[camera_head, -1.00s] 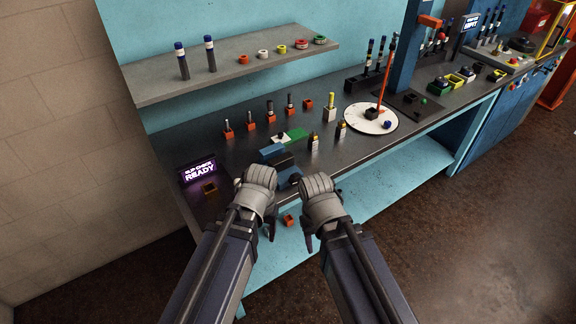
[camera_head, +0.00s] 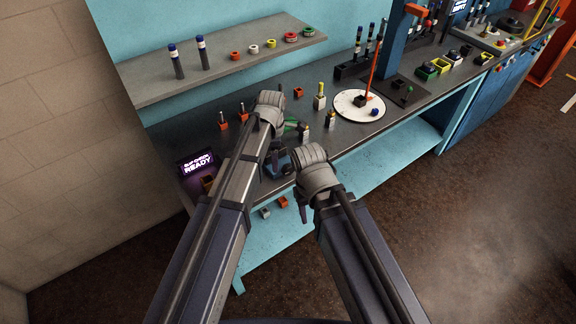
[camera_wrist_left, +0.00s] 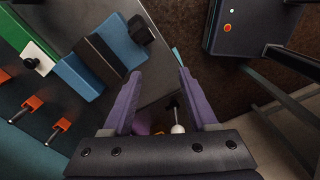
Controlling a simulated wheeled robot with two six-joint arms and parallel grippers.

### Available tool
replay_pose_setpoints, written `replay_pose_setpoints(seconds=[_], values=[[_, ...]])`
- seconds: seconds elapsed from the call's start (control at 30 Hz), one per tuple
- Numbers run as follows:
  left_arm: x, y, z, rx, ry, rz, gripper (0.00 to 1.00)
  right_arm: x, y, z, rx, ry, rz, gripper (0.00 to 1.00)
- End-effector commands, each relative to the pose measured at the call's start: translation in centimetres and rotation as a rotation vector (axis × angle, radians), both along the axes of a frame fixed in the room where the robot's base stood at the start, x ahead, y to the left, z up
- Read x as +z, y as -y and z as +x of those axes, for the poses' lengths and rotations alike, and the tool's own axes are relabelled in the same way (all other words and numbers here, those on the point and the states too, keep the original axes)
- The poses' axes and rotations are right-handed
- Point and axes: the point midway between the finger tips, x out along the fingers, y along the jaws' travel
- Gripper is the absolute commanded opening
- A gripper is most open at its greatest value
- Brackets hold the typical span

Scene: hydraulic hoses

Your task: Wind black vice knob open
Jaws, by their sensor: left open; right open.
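The blue and dark vice (camera_head: 278,160) stands at the bench's front edge, largely hidden by my left arm in the head view. The left wrist view shows its blue body (camera_wrist_left: 122,40) with the black knob (camera_wrist_left: 140,30) at one end. My left gripper (camera_wrist_left: 160,88) is open, with two purple fingers apart and nothing between them. The knob lies beyond its fingertips, apart from them. In the head view my left gripper (camera_head: 270,108) is over the bench and its fingers are hidden. My right gripper (camera_head: 304,212) is in front of the bench edge, pointing down and clear of the vice.
A lit sign (camera_head: 198,163) stands left of the vice. Several orange holders (camera_head: 243,116), a yellow-topped piece (camera_head: 320,96) and a white round plate (camera_head: 360,105) stand on the bench. A grey shelf (camera_head: 215,62) hangs behind. The floor in front is open.

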Motion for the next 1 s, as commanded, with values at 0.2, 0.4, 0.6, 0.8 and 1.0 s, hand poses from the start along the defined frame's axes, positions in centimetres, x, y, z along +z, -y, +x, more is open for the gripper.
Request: replay_pose_setpoints(seconds=[0.2, 0.4, 0.6, 0.8, 1.0], values=[[0.0, 3.2, 2.7, 0.349, -0.013, -0.001, 0.59, 0.0, 0.0, 0.0, 0.000, 0.000, 0.000, 0.50], [0.0, 4.2, 3.3, 0.483, -0.017, 0.000, 0.59, 0.0, 0.0, 0.0, 0.000, 0.000, 0.000, 0.50], [-0.1, 4.3, 3.3, 0.498, -0.017, -0.001, 0.59, -0.1, 0.0, 0.0, 0.000, 0.000, 0.000, 0.50], [-1.1, 4.3, 3.3, 0.497, -0.017, -0.001, 0.59, -1.1, 0.0, 0.0, 0.000, 0.000, 0.000, 0.50], [-3.2, 4.3, 3.3, 0.496, -0.017, -0.001, 0.59, -3.2, 0.0, 0.0, -0.001, 0.000, 0.000, 0.50]])
